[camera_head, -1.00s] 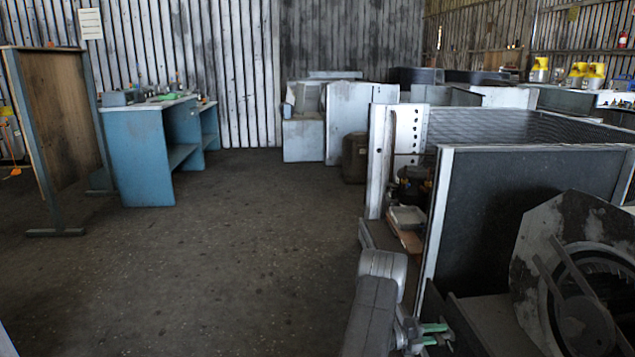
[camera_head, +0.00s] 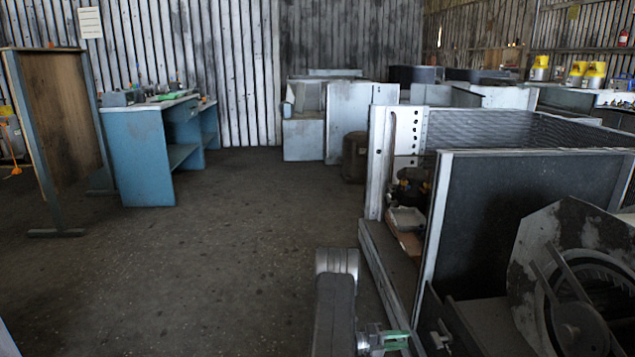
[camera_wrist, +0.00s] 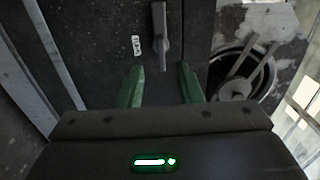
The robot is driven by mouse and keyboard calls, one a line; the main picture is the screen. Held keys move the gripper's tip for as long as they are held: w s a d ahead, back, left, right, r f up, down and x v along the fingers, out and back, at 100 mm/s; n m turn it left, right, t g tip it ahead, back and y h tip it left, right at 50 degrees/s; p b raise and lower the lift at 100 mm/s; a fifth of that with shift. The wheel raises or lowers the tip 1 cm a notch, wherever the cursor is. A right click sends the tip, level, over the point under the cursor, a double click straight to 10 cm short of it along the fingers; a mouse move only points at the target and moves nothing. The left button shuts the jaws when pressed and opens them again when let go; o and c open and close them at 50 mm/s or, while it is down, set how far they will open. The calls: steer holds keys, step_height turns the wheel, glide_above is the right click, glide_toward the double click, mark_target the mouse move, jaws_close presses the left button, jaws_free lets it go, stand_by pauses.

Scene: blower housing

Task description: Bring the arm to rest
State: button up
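My gripper (camera_head: 397,341) is low in the head view, near the left front edge of the blower housing (camera_head: 525,205). In the wrist view its two green fingers (camera_wrist: 160,87) stand apart with nothing between them. I see no contact between the fingers and the handle. My arm (camera_head: 337,305) reaches in from the bottom of the head view, bent at the elbow.
A round blower (camera_head: 578,290) sits right of the gripper. An open cabinet edge (camera_head: 393,165) stands behind it. A blue workbench (camera_head: 140,155) and a wooden board (camera_head: 60,125) stand at the left. The dark floor (camera_head: 240,240) between is clear.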

mark_target(431, 336)
steer(key=d+b, duration=0.1)
steer(key=d, duration=0.2)
steer(key=d+b, duration=0.1)
steer(key=d, duration=0.3)
steer(key=w+d+b, duration=0.1)
steer(key=d, duration=0.3)
steer(key=shift+d, duration=0.2)
steer(key=shift+a+r+m, duration=0.15)
steer(key=shift+m, duration=0.75)
steer(key=shift+s+r+m, duration=0.1)
steer(key=shift+r+m, duration=0.05)
steer(key=shift+m, duration=0.8)
steer(key=shift+s+r+m, duration=0.1)
steer(key=shift+m, duration=0.85)
steer(key=shift+r, duration=0.1)
